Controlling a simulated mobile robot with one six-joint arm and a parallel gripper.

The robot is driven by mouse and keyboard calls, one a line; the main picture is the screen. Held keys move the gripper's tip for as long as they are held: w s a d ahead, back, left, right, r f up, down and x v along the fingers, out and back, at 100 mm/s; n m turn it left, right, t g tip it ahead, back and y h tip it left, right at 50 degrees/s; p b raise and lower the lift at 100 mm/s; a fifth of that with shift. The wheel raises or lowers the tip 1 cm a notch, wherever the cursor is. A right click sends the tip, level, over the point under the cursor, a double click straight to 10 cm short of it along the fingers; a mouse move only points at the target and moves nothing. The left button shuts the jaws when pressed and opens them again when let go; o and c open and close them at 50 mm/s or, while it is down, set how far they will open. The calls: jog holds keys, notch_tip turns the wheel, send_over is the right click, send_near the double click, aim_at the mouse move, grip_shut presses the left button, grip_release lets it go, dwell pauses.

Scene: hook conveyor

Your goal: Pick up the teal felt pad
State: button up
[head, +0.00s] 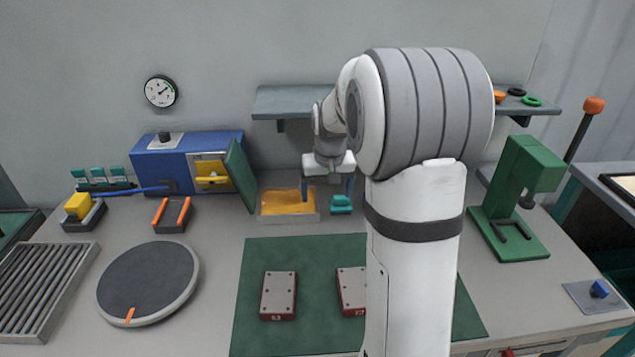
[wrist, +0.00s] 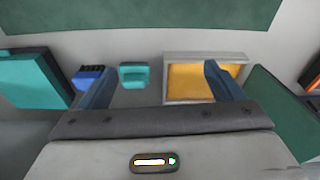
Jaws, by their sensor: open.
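The teal felt pad (head: 341,204) appears to be the small teal piece on the table, just right of the yellow-lined tray in the head view. In the wrist view the pad (wrist: 134,75) shows between my fingers, nearer the left one. My gripper (head: 328,188) is open and empty, pointing down above the pad and the tray edge. Both blue fingers of my gripper (wrist: 160,82) are spread wide in the wrist view. I see no contact with the pad.
The tray (head: 289,217) with yellow filling stands next to the pad. A blue box (head: 188,160) with an open green door is to its left. In the wrist view a larger teal block (wrist: 34,82) and a blue-black item (wrist: 90,77) stand left. A shelf (head: 290,101) hangs behind.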

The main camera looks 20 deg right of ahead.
jog(key=m+p, duration=0.1)
jog(key=p, duration=0.1)
send_over(341, 196)
jog(key=s, duration=0.1)
jog(key=f, duration=0.5)
jog(key=shift+a+f, duration=0.25)
jog(key=shift+f, duration=0.05)
jog(key=f, duration=0.2)
jog(key=f+p, duration=0.1)
jog(key=f, duration=0.2)
jog(key=w+f+p, duration=0.1)
jog(key=f, duration=0.2)
jog(key=shift+w+d, duration=0.1)
jog(key=shift+d, duration=0.2)
jog(key=c, duration=1.1)
jog(key=shift+r, duration=0.6)
notch_tip(341, 196, up, 2)
jog(key=shift+r+b, duration=0.2)
jog(key=shift+b, duration=0.55)
jog(key=s+a+b, duration=0.1)
jog(key=s, duration=0.4)
jog(key=s+a+b, duration=0.1)
jog(key=s+a, duration=0.1)
jog(key=s, duration=0.4)
jog(key=s+a+b, duration=0.1)
jog(key=s+a, duration=0.1)
jog(key=s, duration=0.4)
jog(key=shift+s+b, duration=0.15)
jog(key=shift+b, duration=0.25)
